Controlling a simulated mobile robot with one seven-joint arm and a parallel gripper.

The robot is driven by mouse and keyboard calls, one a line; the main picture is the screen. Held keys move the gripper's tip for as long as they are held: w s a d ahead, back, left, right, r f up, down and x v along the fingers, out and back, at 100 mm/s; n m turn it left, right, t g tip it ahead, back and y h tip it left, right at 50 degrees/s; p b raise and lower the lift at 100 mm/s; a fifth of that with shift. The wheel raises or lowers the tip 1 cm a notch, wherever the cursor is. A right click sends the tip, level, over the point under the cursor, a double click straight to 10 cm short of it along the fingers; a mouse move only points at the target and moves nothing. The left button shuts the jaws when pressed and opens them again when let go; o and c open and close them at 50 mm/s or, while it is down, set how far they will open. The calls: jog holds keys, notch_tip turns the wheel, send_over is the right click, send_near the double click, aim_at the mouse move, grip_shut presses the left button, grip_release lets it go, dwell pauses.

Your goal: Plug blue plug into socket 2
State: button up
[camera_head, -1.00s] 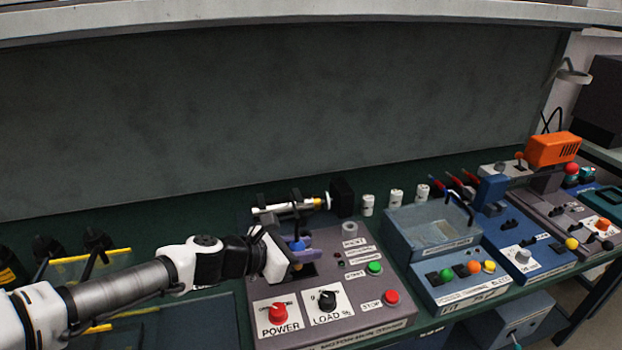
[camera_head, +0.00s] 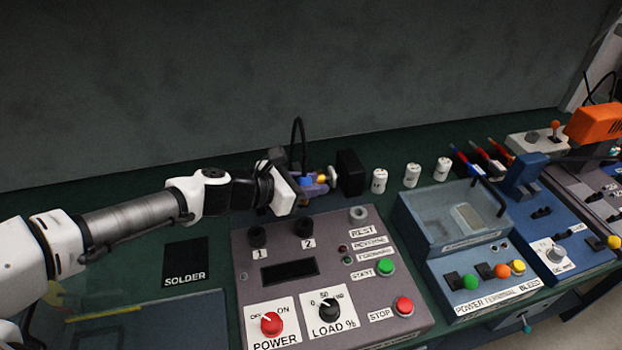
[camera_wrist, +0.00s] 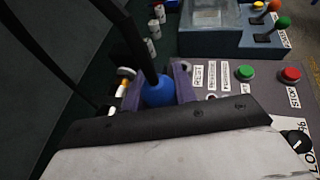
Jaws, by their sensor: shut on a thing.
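My gripper (camera_head: 312,184) is shut on the blue plug (camera_head: 306,182), above the back edge of the grey control panel (camera_head: 352,237). In the wrist view the blue plug (camera_wrist: 158,91) sits between purple finger parts, with a thick black cable rising from it. Socket 2 (camera_head: 304,227) is a dark round port on the panel's top, in front of and below the gripper. Socket 1 (camera_head: 257,236) is to its left. The plug is apart from both sockets in the head view. The plug's tip is hidden.
A motor with a black block (camera_head: 350,172) stands behind the panel, close to the gripper. White cylinders (camera_head: 411,175) and a blue-grey terminal box (camera_head: 450,215) stand to the right. The panel has a POWER knob (camera_head: 271,323), a LOAD knob (camera_head: 328,309) and START and STOP buttons.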

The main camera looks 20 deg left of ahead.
jog(key=shift+a+f+b, duration=0.1)
jog(key=shift+b, duration=0.35)
jog(key=b, duration=0.5)
send_over(309, 221)
notch_tip(309, 221, down, 6)
jog(key=shift+w+r, duration=0.1)
jog(key=shift+r, duration=0.1)
jog(key=shift+b, duration=0.7)
dwell(1.5)
jog(key=shift+f, duration=0.15)
jog(key=shift+f+b, duration=0.35)
jog(key=shift+b, duration=0.15)
jog(key=shift+f+b, duration=1.45)
jog(key=shift+b, duration=0.05)
jog(key=o, duration=1)
jog(key=shift+o, duration=0.2)
